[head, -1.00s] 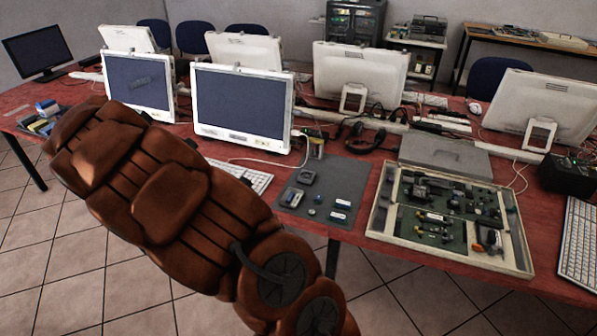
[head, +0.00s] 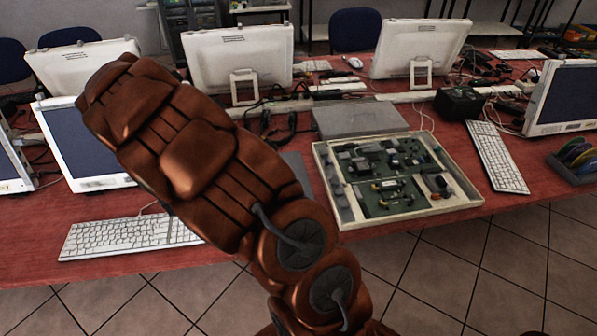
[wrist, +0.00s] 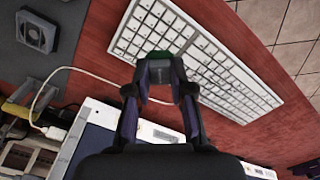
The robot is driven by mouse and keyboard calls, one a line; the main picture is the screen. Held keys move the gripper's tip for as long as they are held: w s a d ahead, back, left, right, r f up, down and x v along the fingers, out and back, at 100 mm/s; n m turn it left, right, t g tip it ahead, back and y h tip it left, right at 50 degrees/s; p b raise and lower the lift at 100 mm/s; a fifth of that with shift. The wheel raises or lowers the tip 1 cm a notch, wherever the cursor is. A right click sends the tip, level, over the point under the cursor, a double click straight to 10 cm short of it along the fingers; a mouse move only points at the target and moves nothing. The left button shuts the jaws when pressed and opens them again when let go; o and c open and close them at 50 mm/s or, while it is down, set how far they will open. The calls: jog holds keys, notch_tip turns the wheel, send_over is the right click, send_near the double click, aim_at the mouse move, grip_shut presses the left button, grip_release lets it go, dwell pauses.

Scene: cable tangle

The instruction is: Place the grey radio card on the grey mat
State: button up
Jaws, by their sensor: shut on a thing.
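My gripper (wrist: 160,90) is shut on a small dark grey piece with a green edge, which looks like the grey radio card (wrist: 160,70). The gripper is above the red table, close over a white keyboard (wrist: 205,50). The grey mat (wrist: 35,75) is at the upper left of the wrist view, apart from the card, with a square fan (wrist: 36,31) on it. In the head view my arm hides the gripper, the card and most of the mat; a strip of the mat (head: 299,169) shows right of the arm.
In the head view, a shallow tray of circuit boards (head: 410,212) stands right of the mat, with a flat grey case (head: 360,118) behind it. A monitor (head: 88,140) stands left of my arm. A white cable (wrist: 85,73) crosses the table beside the mat.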

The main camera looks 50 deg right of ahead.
jog(key=s+d+f+m, duration=0.1)
jog(key=s+d, duration=0.2)
jog(key=d, duration=1)
jog(key=s+d+f, duration=0.1)
jog(key=s+d, duration=0.5)
jog(key=d, duration=0.1)
jog(key=s+d+f+m+b, duration=0.1)
jog(key=s+d, duration=0.5)
jog(key=d, duration=0.1)
jog(key=s+d+f+m, duration=0.1)
jog(key=s+d, duration=0.6)
jog(key=shift+f+b, duration=0.3)
jog(key=shift+b, duration=0.05)
jog(key=w+p, duration=0.1)
jog(key=w, duration=0.4)
jog(key=w+d+f+p, duration=0.1)
jog(key=w+p, duration=0.1)
jog(key=w, duration=0.3)
jog(key=w+d+p, duration=0.1)
jog(key=w, duration=0.4)
jog(key=shift+w+d+f, duration=0.15)
jog(key=shift+f, duration=0.1)
jog(key=shift+w+f+p, duration=0.1)
jog(key=shift+f+p, duration=0.05)
jog(key=shift+p, duration=0.2)
notch_tip(320, 180, down, 2)
jog(key=shift+f+p, duration=0.1)
jog(key=shift+p, duration=0.5)
jog(key=shift+f, duration=0.55)
